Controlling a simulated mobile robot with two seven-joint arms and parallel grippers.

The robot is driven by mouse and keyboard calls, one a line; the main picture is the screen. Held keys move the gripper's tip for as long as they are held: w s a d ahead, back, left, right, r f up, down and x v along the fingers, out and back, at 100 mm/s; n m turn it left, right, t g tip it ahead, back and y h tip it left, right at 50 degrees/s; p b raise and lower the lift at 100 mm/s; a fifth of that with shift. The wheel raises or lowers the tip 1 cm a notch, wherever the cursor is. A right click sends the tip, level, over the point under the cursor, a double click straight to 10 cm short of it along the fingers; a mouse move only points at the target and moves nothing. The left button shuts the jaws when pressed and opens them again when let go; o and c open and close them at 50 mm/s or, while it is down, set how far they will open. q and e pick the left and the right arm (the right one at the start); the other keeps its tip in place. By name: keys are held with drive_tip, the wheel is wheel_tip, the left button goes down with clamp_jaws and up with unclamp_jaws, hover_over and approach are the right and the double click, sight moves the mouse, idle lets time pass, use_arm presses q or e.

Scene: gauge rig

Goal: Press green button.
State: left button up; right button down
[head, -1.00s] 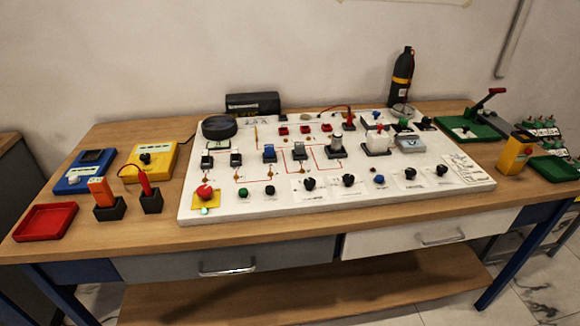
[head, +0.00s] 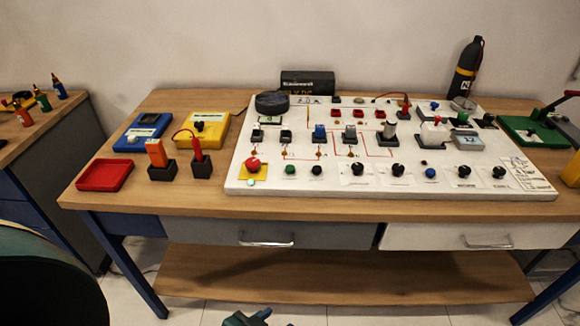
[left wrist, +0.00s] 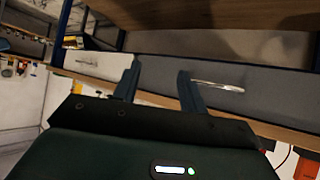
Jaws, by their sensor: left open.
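The green button (head: 290,170) is a small round dark-green cap near the front left of the white panel (head: 330,205). It sits just right of the red mushroom button (head: 253,164) on its yellow plate. In the left wrist view my left gripper (left wrist: 158,75) is open and empty, its two fingers apart in front of the drawer fronts. What looks like its tips (head: 247,318) shows at the bottom edge of the head view, below the panel and well away from the button. My right gripper is not in view.
The wooden table (head: 130,200) carries a red tray (head: 105,175), a blue meter (head: 140,132) and a yellow box (head: 203,128) left of the panel. Another black button (head: 317,171) and several dark knobs line the panel's front. Drawer handles (head: 267,241) stick out below.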

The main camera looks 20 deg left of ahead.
use_arm(q)
clamp_jaws()
drive_tip(key=shift+w+r, duration=0.1)
idle(1.3)
